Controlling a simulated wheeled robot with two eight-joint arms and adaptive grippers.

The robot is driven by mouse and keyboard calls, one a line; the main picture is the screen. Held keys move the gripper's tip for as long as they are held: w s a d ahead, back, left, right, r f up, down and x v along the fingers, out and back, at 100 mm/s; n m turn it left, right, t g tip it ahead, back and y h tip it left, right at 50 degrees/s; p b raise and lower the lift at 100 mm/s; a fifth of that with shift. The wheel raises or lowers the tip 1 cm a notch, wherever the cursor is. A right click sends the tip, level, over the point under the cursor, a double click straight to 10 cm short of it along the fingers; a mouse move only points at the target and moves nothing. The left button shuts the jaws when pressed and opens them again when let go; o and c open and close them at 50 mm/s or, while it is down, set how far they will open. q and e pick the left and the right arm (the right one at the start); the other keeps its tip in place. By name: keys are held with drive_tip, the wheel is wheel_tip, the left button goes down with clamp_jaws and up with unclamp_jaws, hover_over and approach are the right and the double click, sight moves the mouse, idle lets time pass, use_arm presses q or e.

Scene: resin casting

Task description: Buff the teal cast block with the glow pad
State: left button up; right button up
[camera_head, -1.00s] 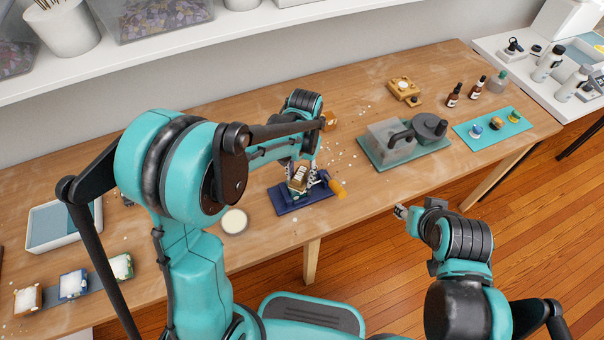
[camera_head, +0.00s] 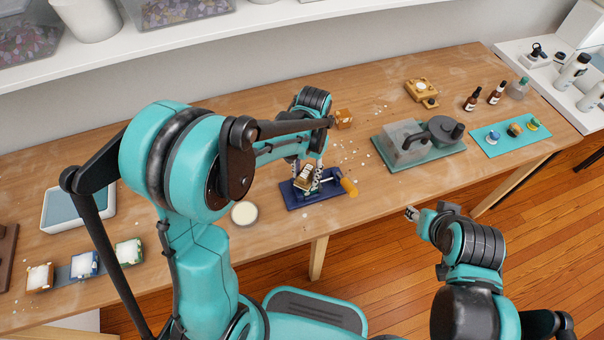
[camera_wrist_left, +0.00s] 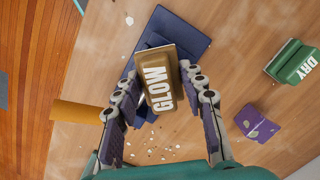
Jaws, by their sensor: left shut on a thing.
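My left gripper (camera_head: 305,174) is shut on the glow pad (camera_wrist_left: 158,78), a tan-brown block with a white GLOW label. In the left wrist view the pad sits between the two fingertips. In the head view the pad (camera_head: 303,177) is over a navy vise (camera_head: 318,196) with an orange handle (camera_head: 349,187). The vise base (camera_wrist_left: 183,38) also shows behind the pad in the left wrist view. I cannot make out the teal cast block; the pad and fingers cover the vise's middle. My right gripper (camera_head: 411,214) is off the table's front edge, too small to judge.
A green DRY pad (camera_wrist_left: 293,63) and a purple block (camera_wrist_left: 257,124) lie to one side. A round tin (camera_head: 244,213) stands left of the vise. A grey machine on a green base (camera_head: 420,160) stands right. Crumbs dot the table between.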

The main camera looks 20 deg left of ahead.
use_arm(q)
drive_tip(key=shift+w+d+f, duration=0.1)
drive_tip(key=shift+w+d, duration=0.6)
drive_tip(key=shift+d, duration=0.35)
drive_tip(key=shift+s+a, duration=0.6)
drive_tip(key=shift+a, duration=0.25)
drive_tip(key=shift+s+a, duration=0.6)
drive_tip(key=shift+a, duration=0.2)
wheel_tip(320, 180, up, 8)
drive_tip(key=p, duration=0.6)
